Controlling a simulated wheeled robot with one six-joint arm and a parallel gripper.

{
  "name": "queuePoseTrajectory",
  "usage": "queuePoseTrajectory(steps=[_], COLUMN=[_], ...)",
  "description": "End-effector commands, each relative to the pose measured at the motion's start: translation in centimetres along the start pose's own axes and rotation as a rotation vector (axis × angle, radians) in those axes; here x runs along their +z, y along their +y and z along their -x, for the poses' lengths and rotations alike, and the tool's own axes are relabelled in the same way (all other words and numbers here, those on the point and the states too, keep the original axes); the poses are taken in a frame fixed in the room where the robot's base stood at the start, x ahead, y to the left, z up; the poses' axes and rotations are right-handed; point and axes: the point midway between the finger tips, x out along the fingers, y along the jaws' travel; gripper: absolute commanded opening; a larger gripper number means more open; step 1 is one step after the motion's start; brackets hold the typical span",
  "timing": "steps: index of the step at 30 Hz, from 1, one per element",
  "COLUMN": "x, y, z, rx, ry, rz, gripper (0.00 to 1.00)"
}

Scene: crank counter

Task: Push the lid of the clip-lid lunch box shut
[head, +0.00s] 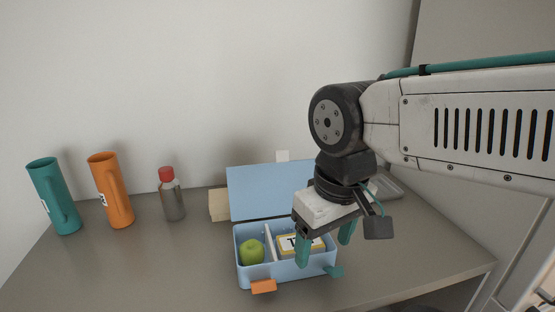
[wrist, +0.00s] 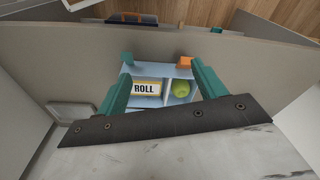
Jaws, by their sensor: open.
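The light blue lunch box (head: 285,273) stands on the counter with its lid (head: 262,192) raised at the back, partly hidden by my arm. A green apple (head: 251,251) lies in its left compartment, and a yellow-edged pack (head: 288,246) lies in the right one. An orange clip (head: 263,287) and a teal clip (head: 334,271) stick out at the front. My gripper (head: 324,252) is open above the right part of the box, its fingers apart and empty. In the wrist view, the pack (wrist: 145,88) reads "ROLL" and shows with the apple (wrist: 181,89) between the teal fingers.
A teal mug-like vessel (head: 54,197), an orange one (head: 110,191) and a red-capped bottle (head: 172,196) stand at the left. A tan block (head: 218,205) is beside the lid. A grey tray (head: 386,189) is behind my gripper. The counter's front left is clear.

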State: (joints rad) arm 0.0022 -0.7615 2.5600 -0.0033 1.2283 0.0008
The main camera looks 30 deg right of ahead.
Motion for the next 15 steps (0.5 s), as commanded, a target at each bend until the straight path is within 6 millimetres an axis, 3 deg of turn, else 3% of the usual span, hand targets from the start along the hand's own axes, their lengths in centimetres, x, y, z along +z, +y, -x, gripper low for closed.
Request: queuePoseTrajectory(steps=[7,15], x=[-1.0,-6.5], y=[0.6,2.2], z=[-0.8,0.5], rx=[0.003,0.005], ry=[-0.06,-0.115], rz=[-0.032,-0.091], gripper=[0.56,0.56])
